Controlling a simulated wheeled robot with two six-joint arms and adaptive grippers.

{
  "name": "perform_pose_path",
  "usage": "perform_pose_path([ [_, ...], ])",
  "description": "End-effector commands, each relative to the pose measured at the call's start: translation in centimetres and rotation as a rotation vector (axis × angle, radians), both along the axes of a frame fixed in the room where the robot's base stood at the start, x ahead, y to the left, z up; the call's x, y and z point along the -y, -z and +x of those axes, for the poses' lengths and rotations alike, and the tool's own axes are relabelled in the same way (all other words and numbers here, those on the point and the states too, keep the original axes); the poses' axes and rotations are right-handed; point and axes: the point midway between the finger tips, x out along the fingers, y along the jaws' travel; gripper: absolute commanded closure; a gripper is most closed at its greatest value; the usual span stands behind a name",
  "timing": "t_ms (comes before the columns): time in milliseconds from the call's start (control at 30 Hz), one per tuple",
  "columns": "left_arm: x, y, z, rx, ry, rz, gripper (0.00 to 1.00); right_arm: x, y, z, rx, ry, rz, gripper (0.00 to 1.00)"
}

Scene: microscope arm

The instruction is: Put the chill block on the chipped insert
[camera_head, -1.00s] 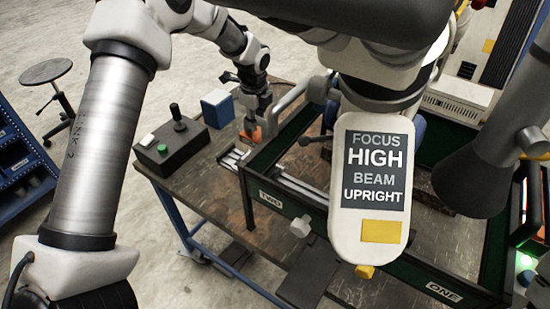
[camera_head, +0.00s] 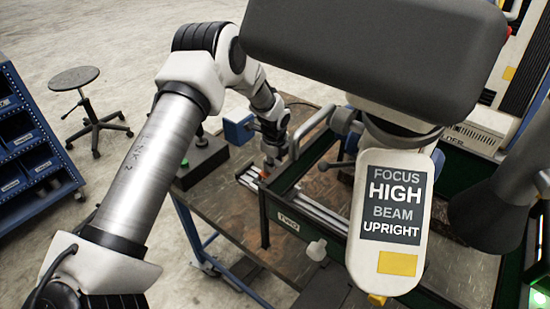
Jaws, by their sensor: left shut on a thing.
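My left gripper (camera_head: 271,152) points down at the left end of the pale metal rails, beside the green-walled frame. It is shut on a small orange piece (camera_head: 264,173), which shows only partly at its fingertips. I cannot tell from this view whether this piece is the chill block, or whether it touches what lies under it. I cannot make out the chipped insert. My right gripper is not in view.
A microscope head with a sign panel (camera_head: 393,215) hangs close in front and hides much of the green frame (camera_head: 287,190). A blue box (camera_head: 238,130) and a dark control box (camera_head: 201,162) stand left of the gripper. A stool (camera_head: 76,78) and blue bin rack (camera_head: 35,150) stand on the floor.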

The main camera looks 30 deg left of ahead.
Motion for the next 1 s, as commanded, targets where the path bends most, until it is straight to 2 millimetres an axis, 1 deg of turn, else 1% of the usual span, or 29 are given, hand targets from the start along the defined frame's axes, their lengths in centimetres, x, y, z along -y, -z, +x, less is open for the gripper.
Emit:
perform_pose_path([
  [33,0.0,-0.2,0.2,0.005,0.0,0.001,1.0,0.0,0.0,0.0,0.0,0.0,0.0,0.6],
  [100,0.0,-0.1,0.2,0.004,0.0,0.001,1.0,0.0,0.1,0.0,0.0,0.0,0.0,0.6],
  [133,0.0,0.1,0.0,0.0,0.0,0.0,0.65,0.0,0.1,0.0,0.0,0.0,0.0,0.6],
  [167,0.0,0.1,0.0,0.0,0.0,0.0,0.54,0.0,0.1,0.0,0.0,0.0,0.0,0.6],
  [200,0.0,0.1,0.0,0.0,0.0,0.0,0.51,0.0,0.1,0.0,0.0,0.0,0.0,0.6],
  [433,0.0,0.1,0.0,0.0,0.0,0.0,0.51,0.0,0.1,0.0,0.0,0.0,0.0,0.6],
  [567,0.1,-0.6,0.0,0.002,0.0,0.0,0.51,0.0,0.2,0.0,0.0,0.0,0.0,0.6],
  [667,0.2,-2.1,-0.2,0.004,0.0,0.0,0.51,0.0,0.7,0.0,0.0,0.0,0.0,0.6],
  [900,0.7,-8.1,-1.1,0.005,0.0,0.0,0.51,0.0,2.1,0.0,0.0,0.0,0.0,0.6],
  [1000,0.9,-10.1,-1.5,0.002,0.0,0.0,0.51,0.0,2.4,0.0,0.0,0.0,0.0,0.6],
])
